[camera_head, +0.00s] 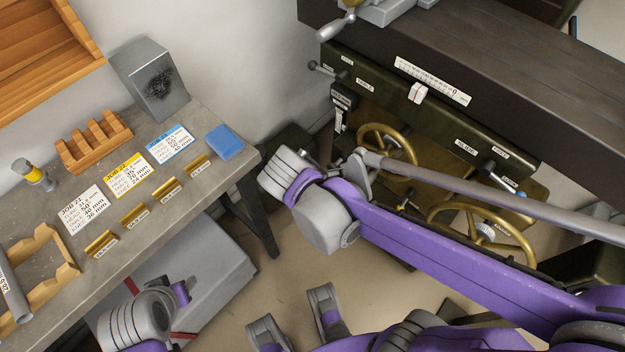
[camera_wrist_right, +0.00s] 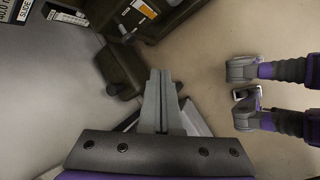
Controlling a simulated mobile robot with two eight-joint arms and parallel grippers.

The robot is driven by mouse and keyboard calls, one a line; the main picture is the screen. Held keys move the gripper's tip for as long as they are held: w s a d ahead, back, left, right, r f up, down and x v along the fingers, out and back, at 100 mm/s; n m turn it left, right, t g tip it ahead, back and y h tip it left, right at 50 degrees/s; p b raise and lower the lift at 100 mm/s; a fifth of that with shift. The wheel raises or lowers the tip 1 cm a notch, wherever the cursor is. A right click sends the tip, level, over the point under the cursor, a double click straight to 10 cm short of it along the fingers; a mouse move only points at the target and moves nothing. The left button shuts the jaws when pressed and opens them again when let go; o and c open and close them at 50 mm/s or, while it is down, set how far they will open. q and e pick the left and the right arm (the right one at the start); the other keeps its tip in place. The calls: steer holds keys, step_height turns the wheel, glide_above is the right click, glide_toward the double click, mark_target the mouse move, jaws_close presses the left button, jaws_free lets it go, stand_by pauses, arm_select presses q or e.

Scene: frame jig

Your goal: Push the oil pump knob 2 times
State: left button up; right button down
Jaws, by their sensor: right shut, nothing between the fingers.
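I cannot tell for certain which part is the oil pump knob. In the right wrist view, a small grey knob or lever (camera_wrist_right: 128,34) sticks out of a dark green housing (camera_wrist_right: 165,22) beside a white and orange label (camera_wrist_right: 145,9). My right gripper (camera_wrist_right: 160,72) is shut and empty. Its fingertips are apart from this knob in the picture, below and to its right. In the head view, my right wrist (camera_head: 312,205) is in front of the dark green machine (camera_head: 430,115), and its fingers are hidden. My left gripper's fingers are not visible.
The machine has brass handwheels (camera_head: 390,145) and a lever with a blue end (camera_head: 521,194). A workbench (camera_head: 215,110) at left carries job cards, brass pieces, wooden racks and a blue block (camera_head: 224,142). A grey cabinet (camera_head: 200,285) stands under it. Bare floor (camera_head: 290,265) lies between.

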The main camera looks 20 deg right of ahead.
arm_select(q)
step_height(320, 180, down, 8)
steer(key=b, duration=0.5)
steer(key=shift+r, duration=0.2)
arm_select(e)
steer(key=w+a+f+n+h, duration=0.3)
steer(key=w+f+n, duration=0.3)
steer(key=n, duration=0.2)
steer(key=shift+w+a+h, duration=0.25)
steer(key=shift+w+h, duration=0.05)
steer(key=shift+h, duration=0.1)
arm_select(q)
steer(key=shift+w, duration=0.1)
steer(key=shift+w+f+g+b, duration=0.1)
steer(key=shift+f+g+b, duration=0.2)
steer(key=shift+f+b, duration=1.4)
arm_select(e)
glide_toward(336, 164)
step_height(336, 164, down, 6)
steer(key=d, duration=0.1)
steer(key=shift+w+d, duration=0.3)
steer(key=shift+d, duration=0.05)
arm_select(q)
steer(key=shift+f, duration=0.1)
arm_select(e)
steer(key=shift+r, duration=0.1)
